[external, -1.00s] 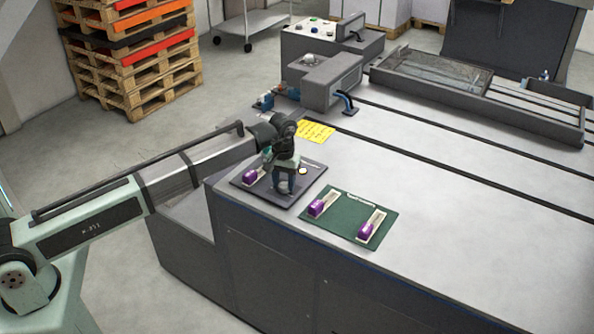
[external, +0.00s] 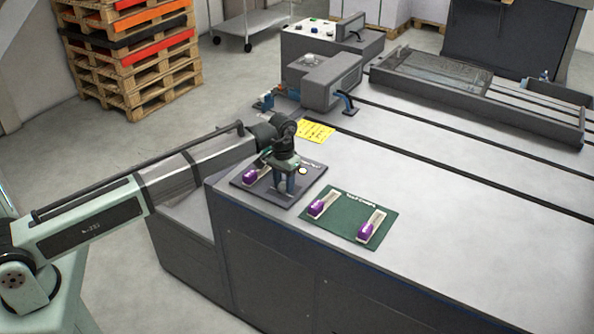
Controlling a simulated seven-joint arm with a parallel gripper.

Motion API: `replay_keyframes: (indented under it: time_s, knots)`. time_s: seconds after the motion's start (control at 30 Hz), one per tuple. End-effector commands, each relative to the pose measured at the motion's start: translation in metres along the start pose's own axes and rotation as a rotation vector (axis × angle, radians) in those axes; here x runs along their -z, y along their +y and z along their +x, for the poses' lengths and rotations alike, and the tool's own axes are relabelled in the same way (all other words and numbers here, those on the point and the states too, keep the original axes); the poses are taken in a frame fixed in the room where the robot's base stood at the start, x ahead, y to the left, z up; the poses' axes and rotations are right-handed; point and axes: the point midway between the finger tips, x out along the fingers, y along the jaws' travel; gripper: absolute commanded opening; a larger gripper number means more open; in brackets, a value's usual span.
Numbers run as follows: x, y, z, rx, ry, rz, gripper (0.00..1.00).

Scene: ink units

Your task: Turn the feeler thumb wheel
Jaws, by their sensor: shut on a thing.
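My gripper (external: 285,190) points down at the dark grey plate (external: 247,185) near the table's front left corner. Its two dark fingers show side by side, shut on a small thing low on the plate. That thing, where the feeler thumb wheel appears to be, is hidden by the fingers and too small to make out. A purple ink unit (external: 250,176) sits on the same plate, left of my gripper. A small pale round disc (external: 303,171) lies behind and right of the fingers.
A green mat (external: 340,226) with two purple units (external: 316,208) (external: 365,232) lies right of the plate. A yellow note (external: 315,131) is behind my gripper. A grey machine block (external: 330,80) stands farther back. The table to the right is largely clear.

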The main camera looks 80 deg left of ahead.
Motion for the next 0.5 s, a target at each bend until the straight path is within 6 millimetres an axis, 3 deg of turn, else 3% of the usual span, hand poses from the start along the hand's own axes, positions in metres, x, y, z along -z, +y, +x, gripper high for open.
replay_keyframes:
  time_s: [0.1,0.13,0.37,0.5]
  knots:
    - [0.0005,0.0,-0.0005,0.0,0.001,-0.001,0.11]
    - [0.0005,0.0,-0.0005,0.0,0.001,-0.001,0.44]
    - [0.0004,0.0,-0.0003,0.0,0.001,-0.002,0.66]
    - [0.0003,0.0,-0.0002,0.0,0.001,-0.002,0.67]
